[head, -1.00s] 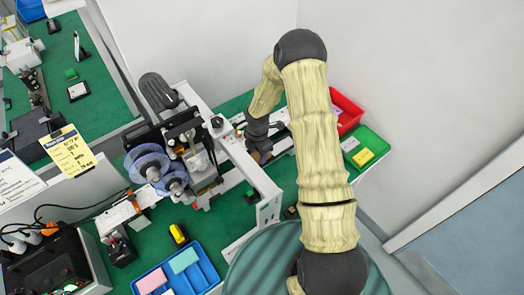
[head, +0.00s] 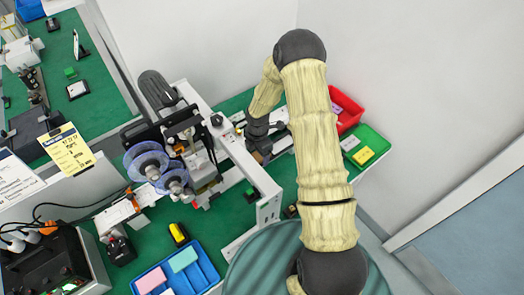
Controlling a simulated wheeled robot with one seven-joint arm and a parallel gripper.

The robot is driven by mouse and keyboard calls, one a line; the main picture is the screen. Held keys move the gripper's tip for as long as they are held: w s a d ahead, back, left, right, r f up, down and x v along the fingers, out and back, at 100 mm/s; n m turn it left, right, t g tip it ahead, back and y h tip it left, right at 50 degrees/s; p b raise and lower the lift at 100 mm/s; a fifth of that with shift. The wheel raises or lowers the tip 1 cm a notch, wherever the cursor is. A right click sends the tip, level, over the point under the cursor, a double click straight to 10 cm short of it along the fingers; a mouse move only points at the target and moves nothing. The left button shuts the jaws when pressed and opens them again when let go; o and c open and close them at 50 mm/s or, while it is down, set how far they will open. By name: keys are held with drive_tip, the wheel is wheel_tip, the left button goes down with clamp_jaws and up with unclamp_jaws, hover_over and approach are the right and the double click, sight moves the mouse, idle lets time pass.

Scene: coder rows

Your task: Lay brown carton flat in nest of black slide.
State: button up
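My gripper (head: 260,150) reaches down at the far side of the coder, beyond its white gantry beam. Its fingers are small and dark, and I cannot tell whether they are open or shut. A small brown patch (head: 258,157) shows right at the fingertips. It may be the brown carton, mostly hidden by the gripper, and I cannot tell if it is held. The black slide and its nest cannot be made out clearly; the coder and its beam cover much of that area.
The coder (head: 172,140) with clear reels and a white gantry (head: 235,150) stands left of my gripper. A red bin (head: 347,108) and a green tray (head: 375,140) lie to the right. A blue tray (head: 208,268) with colored blocks and a yellow item (head: 178,233) are near the front.

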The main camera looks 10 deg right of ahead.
drive_tip(key=shift+w+r, duration=0.1)
drive_tip(key=shift+r, duration=0.4)
wheel_tip(320, 180, up, 16)
drive_tip(key=b, duration=0.2)
drive_tip(key=shift+r+b, duration=0.2)
drive_tip(key=shift+b, duration=0.2)
drive_tip(key=s+r+m+t, duration=0.1)
drive_tip(key=s+r+m, duration=0.2)
drive_tip(key=s+m, duration=0.6)
drive_tip(key=s+d+r+m+t, duration=0.1)
drive_tip(key=s+r+m, duration=0.2)
drive_tip(key=s+m, duration=0.7)
drive_tip(key=m, duration=0.3)
drive_tip(key=shift+s+d+r+t, duration=0.2)
drive_tip(key=shift+s+r+t, duration=0.1)
